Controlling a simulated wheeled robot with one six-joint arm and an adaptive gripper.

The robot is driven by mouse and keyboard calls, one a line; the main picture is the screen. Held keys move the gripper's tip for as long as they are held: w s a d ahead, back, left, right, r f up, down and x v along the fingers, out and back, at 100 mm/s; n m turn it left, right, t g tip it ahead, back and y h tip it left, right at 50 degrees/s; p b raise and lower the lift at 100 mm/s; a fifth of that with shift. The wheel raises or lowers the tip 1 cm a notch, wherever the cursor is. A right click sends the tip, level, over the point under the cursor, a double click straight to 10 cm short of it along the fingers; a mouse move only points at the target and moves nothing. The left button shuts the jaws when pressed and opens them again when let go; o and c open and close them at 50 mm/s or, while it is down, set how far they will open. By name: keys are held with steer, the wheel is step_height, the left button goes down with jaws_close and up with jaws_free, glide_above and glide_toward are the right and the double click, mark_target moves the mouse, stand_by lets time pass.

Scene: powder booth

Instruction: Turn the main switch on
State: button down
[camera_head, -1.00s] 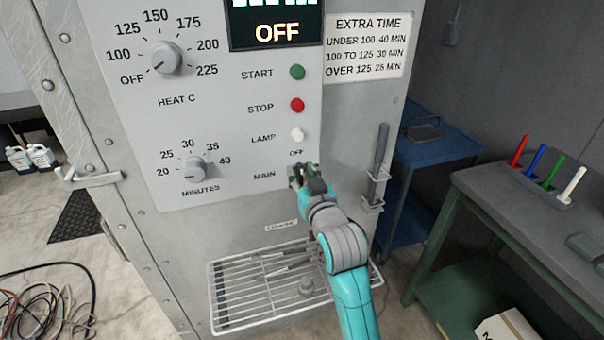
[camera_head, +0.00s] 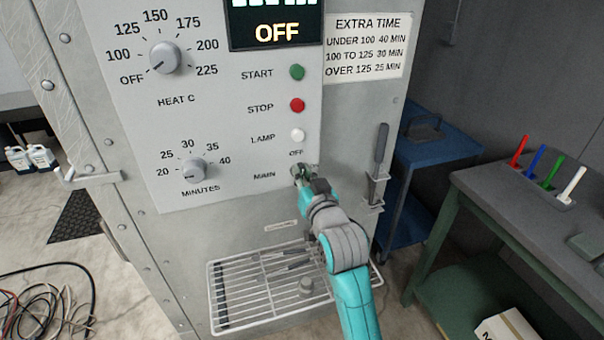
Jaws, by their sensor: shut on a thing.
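The control panel (camera_head: 235,145) carries a row labelled MAIN, with the word OFF above the switch position. My gripper (camera_head: 301,172) is at that spot, just right of the MAIN label (camera_head: 264,176), and its fingers are shut on the main switch. The fingers cover the switch, so its exact position cannot be seen. The display (camera_head: 277,32) at the top of the panel reads OFF.
Above the gripper are the white lamp button (camera_head: 298,135), red stop button (camera_head: 297,105) and green start button (camera_head: 297,72). A wire rack (camera_head: 240,296) juts out below. A holder with a dark-handled tool (camera_head: 381,150) is to the right.

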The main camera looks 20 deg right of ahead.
steer(key=shift+d+f+m, duration=0.2)
steer(key=shift+f+m, duration=0.05)
steer(key=shift+m, duration=2.5)
steer(key=shift+d+f+m, duration=0.2)
steer(key=shift+f+m, duration=0.05)
steer(key=shift+m, duration=2.45)
steer(key=shift+d+f+m, duration=0.2)
steer(key=shift+f+m, duration=0.05)
steer(key=shift+m, duration=2.5)
steer(key=c, duration=1.2)
jaws_free()
steer(key=shift+s, duration=0.1)
steer(key=s, duration=1.2)
